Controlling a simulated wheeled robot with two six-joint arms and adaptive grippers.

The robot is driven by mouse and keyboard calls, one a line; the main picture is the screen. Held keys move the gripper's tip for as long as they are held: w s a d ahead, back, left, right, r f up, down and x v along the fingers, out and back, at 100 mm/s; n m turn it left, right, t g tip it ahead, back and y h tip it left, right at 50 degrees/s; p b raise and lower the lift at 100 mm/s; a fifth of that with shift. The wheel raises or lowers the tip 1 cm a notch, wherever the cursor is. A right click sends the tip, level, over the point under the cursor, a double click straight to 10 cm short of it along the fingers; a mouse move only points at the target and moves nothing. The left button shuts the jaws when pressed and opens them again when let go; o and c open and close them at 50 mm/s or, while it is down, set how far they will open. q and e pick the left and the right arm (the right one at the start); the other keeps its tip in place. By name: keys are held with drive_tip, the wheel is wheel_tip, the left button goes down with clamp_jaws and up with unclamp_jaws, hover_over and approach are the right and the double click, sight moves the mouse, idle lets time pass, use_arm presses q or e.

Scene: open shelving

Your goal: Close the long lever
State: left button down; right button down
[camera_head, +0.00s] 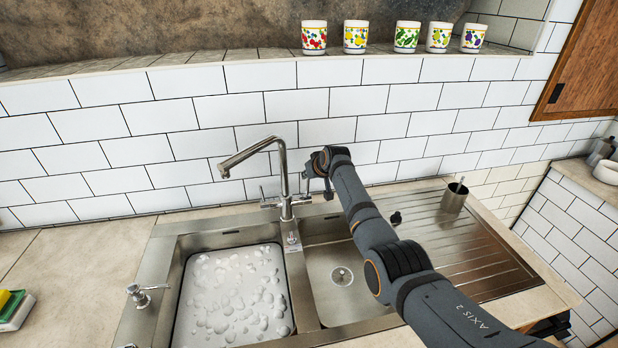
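A metal tap (284,175) with a tall angled spout stands behind the two sink basins. Its spout points left, over the back of the left basin. Small levers show at its base, one on the left (265,198) and one on the right (304,190); I cannot tell which is the long one. My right arm reaches in from the lower right. My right gripper (318,178) is just right of the tap, above and close to the right lever. Its fingers are small and partly hidden, so contact and opening cannot be told. My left gripper is not in view.
The left basin (170,300) holds foamy water; the right basin (325,260) looks empty. A metal cup (454,198) stands on the ribbed drainboard (480,240). The white tiled wall (230,105) rises close behind the tap.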

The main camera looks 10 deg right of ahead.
idle(0.5)
drive_tip(key=c, duration=1.4)
unclamp_jaws()
drive_tip(key=shift+w+f, duration=0.1)
drive_tip(key=shift+c, duration=0.2)
drive_tip(key=v, duration=1.2)
drive_tip(key=shift+w, duration=0.1)
